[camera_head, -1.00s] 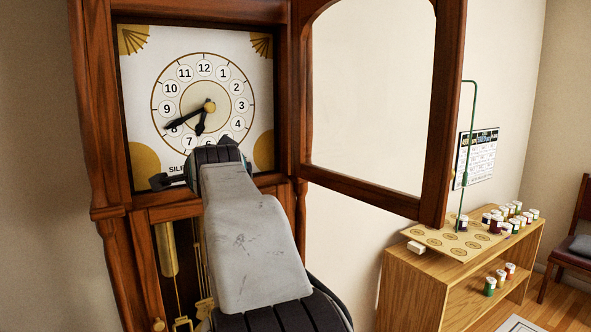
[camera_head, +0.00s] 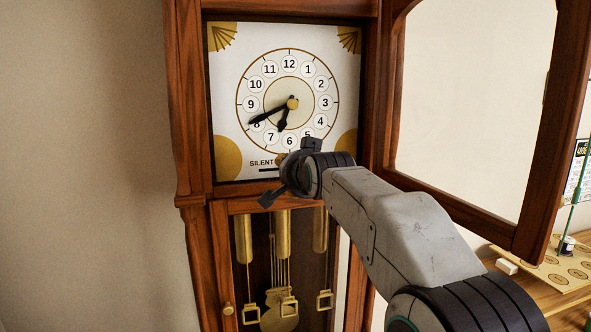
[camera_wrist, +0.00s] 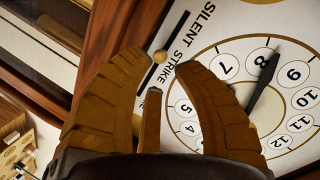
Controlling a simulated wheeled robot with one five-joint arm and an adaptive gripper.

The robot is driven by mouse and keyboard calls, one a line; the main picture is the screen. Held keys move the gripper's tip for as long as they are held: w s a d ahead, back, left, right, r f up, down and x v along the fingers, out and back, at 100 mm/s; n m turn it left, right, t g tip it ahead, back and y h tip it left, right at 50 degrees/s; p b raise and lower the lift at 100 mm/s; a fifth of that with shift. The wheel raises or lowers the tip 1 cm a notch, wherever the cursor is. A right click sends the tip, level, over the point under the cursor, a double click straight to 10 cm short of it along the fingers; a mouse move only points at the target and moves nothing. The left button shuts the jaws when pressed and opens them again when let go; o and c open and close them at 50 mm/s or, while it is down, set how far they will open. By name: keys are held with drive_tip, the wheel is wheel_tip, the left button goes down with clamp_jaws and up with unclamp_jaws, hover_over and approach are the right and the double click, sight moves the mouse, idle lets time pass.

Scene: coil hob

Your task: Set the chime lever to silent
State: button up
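The clock dial (camera_head: 225,105) is white, with SILENT readable at its lower left in the head view. The wrist view shows SILENT and STRIKE along a dark slot (camera_wrist: 175,35). The chime lever's small brass knob (camera_wrist: 158,57) sits near the slot's middle, between the two words. It also shows as a brass spot (camera_head: 281,160) beside SILENT in the head view. My gripper (camera_head: 290,171) is in front of the dial's lower edge and hides STRIKE there. In the wrist view its brown fingers (camera_wrist: 157,66) are apart, with the knob in line with the gap. Contact cannot be told.
The wooden clock case (camera_head: 188,110) frames the dial, and its glazed door (camera_head: 545,190) stands open at right. Brass weights and a pendulum (camera_head: 280,308) hang below. A wooden shelf (camera_head: 550,300) stands at lower right. Bare wall lies left.

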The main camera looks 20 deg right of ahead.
drive_tip(key=shift+p+x, duration=0.6)
drive_tip(key=shift+x, duration=1.8)
drive_tip(key=shift+c, duration=0.3)
clamp_jaws()
drive_tip(key=shift+s, duration=0.1)
